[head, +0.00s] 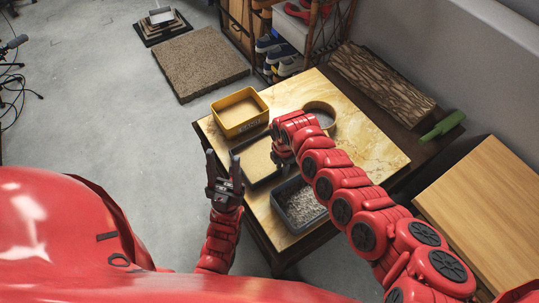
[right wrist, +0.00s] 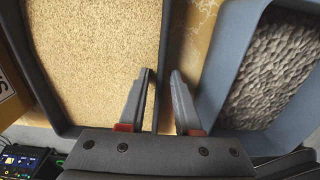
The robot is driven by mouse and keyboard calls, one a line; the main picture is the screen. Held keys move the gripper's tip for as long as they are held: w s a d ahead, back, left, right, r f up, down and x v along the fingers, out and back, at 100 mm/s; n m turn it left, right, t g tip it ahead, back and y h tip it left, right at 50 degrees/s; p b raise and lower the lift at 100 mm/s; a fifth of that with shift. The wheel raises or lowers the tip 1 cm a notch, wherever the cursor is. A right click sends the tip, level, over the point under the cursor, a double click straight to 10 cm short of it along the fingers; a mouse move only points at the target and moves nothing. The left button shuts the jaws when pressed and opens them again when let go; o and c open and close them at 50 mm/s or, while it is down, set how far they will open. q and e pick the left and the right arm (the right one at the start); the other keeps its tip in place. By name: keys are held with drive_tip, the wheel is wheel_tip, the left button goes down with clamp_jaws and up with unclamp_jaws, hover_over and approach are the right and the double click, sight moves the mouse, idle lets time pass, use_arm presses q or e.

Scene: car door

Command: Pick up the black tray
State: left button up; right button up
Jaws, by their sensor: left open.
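The black tray (head: 246,179) lies on the table in the head view, with a dark rim and a flat tan, grainy filling. In the right wrist view its filling (right wrist: 95,55) and dark rim (right wrist: 45,75) take up the left side. My right gripper (right wrist: 163,72) is open, its two fingers near the tray's right wall; whether they touch it I cannot tell. In the head view the right arm's end (head: 282,152) is over the tray's right side and hides part of it.
A grey-blue tray of gravel (head: 298,204) sits close to the right of the black tray. A yellow bin (head: 240,112) stands behind it. A round tan ring (head: 321,112), a log (head: 382,76) and a green object (head: 442,126) are further right.

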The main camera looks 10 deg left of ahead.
clamp_jaws()
idle(1.2)
